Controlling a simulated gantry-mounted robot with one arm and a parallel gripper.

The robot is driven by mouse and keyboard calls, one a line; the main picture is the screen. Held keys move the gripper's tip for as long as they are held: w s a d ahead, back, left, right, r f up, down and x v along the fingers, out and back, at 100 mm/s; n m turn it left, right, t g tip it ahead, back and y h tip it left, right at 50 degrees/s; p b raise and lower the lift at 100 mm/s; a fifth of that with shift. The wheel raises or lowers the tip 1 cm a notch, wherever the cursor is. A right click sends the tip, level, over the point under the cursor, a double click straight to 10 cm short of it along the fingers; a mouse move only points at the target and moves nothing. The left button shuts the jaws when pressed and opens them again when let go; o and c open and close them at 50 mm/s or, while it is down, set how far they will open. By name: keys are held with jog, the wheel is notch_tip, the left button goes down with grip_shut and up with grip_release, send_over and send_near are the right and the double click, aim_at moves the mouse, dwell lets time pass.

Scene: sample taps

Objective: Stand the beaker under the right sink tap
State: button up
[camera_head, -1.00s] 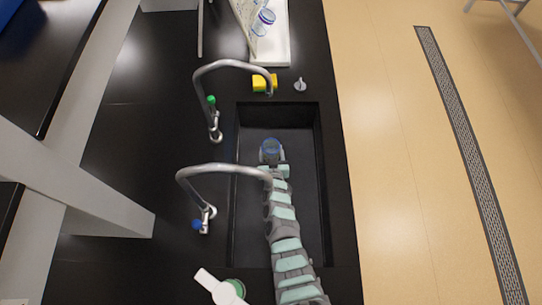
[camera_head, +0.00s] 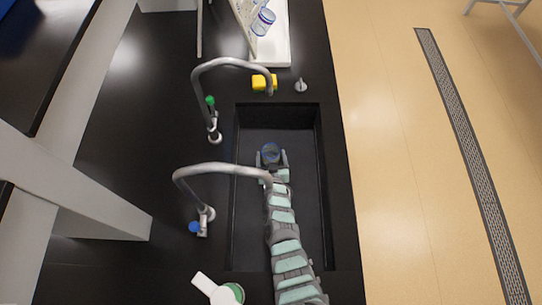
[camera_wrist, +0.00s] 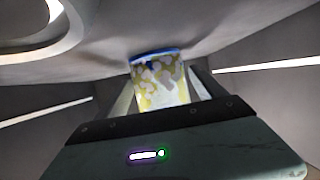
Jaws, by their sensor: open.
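The beaker (camera_head: 270,152), clear with a blue rim, stands in the sink. My gripper (camera_head: 271,158) is open, with one finger on each side of it. In the wrist view the beaker (camera_wrist: 160,82) looks upright between the fingers; I cannot tell whether they touch it. Two curved metal taps reach over the sink: one with a green knob (camera_head: 233,64) at the top, one with a blue knob (camera_head: 222,169) lower down. In the picture the beaker lies between their spout ends. I cannot tell which spout it is under.
The dark sink (camera_head: 303,215) has walls around my gripper, and the blue-knob tap arches across my arm in the picture. A yellow sponge-like block (camera_head: 264,82) and a small metal fitting (camera_head: 300,85) lie beyond the sink. A white tray (camera_head: 281,45) holds glassware.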

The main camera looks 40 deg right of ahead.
jog(key=shift+r, duration=0.2)
jog(key=shift+s+a+r+p, duration=0.2)
jog(key=shift+p, duration=0.35)
jog(key=p+v, duration=0.8)
jog(key=v, duration=0.2)
jog(key=shift+s+a, duration=0.1)
jog(key=shift+s, duration=0.05)
jog(key=shift+s+a+r, duration=0.1)
jog(key=shift+s+a, duration=0.25)
jog(key=shift+s, duration=0.05)
